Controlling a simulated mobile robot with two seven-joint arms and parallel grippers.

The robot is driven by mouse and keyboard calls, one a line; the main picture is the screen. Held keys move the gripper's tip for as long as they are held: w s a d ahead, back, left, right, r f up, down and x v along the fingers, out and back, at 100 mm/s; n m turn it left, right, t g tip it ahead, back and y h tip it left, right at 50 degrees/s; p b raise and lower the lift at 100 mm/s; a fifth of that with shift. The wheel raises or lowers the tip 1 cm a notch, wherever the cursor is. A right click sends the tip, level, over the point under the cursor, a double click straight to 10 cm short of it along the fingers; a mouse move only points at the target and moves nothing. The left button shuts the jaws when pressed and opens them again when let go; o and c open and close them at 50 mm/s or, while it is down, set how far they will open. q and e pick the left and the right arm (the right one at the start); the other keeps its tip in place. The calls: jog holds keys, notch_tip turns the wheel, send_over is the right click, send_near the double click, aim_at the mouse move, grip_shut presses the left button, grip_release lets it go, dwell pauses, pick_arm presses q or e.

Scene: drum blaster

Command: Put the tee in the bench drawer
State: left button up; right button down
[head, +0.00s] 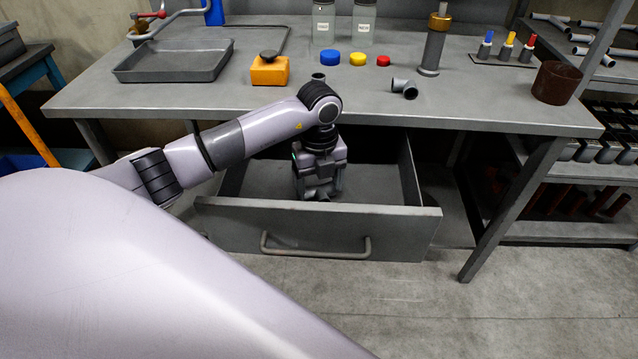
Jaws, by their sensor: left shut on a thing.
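The bench drawer (290,228) is pulled open under the bench top, with its handle facing me. My left gripper (319,188) points down inside the drawer, near its front wall. It is shut on a small dark grey piece, which I take to be the tee (321,194); the fingers and the shade hide most of its shape. I cannot tell whether the piece touches the drawer floor. My right gripper is out of view.
The bench top (480,110) lies above the drawer. It carries a grey tray (175,62), an orange block (269,71), a grey pipe fitting (404,88), a brown cup (556,83) and coloured caps. The drawer floor left of my gripper looks clear.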

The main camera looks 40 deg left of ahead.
aim_at(319, 189)
pick_arm(q)
jog(key=shift+f, duration=0.15)
jog(key=o, duration=1.3)
notch_tip(319, 189, up, 12)
jog(key=shift+r+p, duration=0.2)
jog(key=shift+p, duration=0.65)
